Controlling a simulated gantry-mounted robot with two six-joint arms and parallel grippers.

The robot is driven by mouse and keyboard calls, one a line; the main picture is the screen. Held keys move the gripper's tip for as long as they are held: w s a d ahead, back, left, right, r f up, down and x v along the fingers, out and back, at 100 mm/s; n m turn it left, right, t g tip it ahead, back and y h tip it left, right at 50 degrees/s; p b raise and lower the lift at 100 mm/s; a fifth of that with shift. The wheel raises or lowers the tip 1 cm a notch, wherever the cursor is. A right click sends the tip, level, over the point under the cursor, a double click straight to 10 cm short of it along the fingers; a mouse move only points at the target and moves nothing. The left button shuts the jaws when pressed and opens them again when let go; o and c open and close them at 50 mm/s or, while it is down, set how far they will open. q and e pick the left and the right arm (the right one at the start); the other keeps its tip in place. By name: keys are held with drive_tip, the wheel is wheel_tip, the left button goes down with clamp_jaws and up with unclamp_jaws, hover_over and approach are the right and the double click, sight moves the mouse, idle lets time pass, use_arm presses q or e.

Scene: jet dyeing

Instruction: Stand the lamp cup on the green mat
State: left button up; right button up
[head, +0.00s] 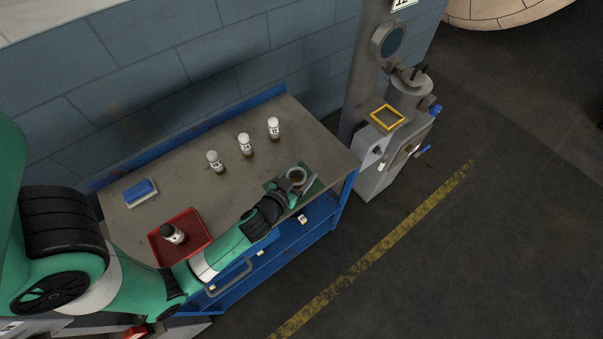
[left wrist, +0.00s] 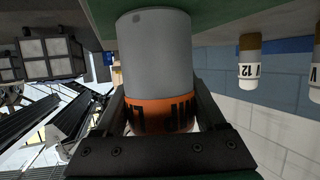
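The lamp cup (head: 297,175) is grey, with an orange lettered band in the left wrist view (left wrist: 155,60). It is upright over the green mat (head: 311,190), at the bench's right end. In the left wrist view, which is upside down, the cup's grey base meets the mat (left wrist: 215,12); I cannot tell whether it rests there or hovers just above. My left gripper (head: 287,184) has its fingers on both sides of the orange band and looks shut on it. My right gripper is not in view.
Three white-capped vials (head: 245,145) stand along the bench's back. A red tray (head: 196,224) holds a dark bottle (head: 172,234). A blue block (head: 140,192) lies at the back left. The bench's middle (head: 200,195) is clear. A grey machine (head: 395,140) stands beyond the right end.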

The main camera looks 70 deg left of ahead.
use_arm(q)
drive_tip(key=o, duration=0.3)
drive_tip(key=shift+o, duration=0.2)
drive_tip(key=shift+r, duration=0.1)
drive_tip(key=shift+r+p, duration=0.25)
drive_tip(key=shift+p, duration=0.05)
drive_tip(key=v, duration=1)
drive_tip(key=shift+s+d+f+b, duration=0.15)
drive_tip(key=shift+s+d+b, duration=0.15)
drive_tip(key=shift+b, duration=0.1)
drive_tip(key=shift+s+d+r, duration=0.25)
drive_tip(key=shift+s+r, duration=0.1)
drive_tip(key=shift+s, duration=0.1)
